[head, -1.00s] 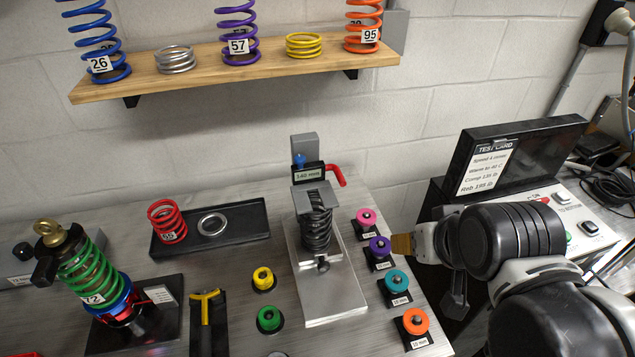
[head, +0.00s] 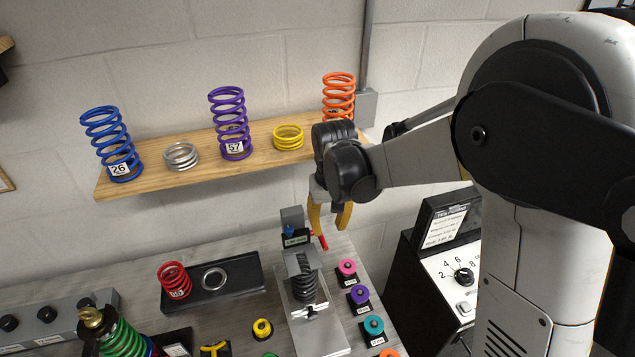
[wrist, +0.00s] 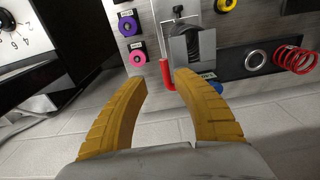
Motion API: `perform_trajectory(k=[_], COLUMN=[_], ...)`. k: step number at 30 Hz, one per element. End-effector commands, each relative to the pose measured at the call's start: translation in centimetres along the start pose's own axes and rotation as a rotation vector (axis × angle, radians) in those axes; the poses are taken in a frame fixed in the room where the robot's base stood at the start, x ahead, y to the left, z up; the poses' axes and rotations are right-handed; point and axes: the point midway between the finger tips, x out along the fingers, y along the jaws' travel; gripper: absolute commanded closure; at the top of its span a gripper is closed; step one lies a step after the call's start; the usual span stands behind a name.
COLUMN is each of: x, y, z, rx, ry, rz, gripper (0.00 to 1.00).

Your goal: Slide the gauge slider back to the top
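The spring stand's grey post (head: 292,216) stands behind a dark coil spring (head: 304,283). A small dark gauge display (head: 297,238) sits low on the post, with a blue knob (head: 289,230) by it; the knob also shows in the wrist view (wrist: 215,87). A red handle (head: 323,241) sticks out to the display's right and shows in the wrist view (wrist: 167,74). My gripper (head: 329,225) is open and empty, its yellow fingers pointing down just above and right of the post. In the wrist view the red handle lies beyond the gap between the fingertips (wrist: 160,82).
A wooden shelf (head: 170,178) with several springs is on the wall behind my gripper. Pink (head: 347,267), purple (head: 359,293) and teal (head: 373,324) spools stand right of the stand. A black tray (head: 235,280) lies to its left. A black control box (head: 425,265) stands right.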

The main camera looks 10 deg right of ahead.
Motion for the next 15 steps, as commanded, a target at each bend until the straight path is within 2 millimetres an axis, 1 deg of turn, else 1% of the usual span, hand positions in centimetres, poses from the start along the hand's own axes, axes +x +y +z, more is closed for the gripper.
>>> perform_trajectory(k=[1, 4, 11, 15], x=[-0.1, 0.8, 2.0, 3.1], y=[-0.4, -0.8, -0.9, -0.9], z=[-0.6, -1.0, -1.0, -1.0], rx=[-0.007, -0.014, -0.016, -0.016], ry=[-0.017, -0.042, -0.052, -0.052], rz=[0.0, 0.0, 0.0, 0.0], gripper=[0.66, 0.66, 0.66, 0.66])
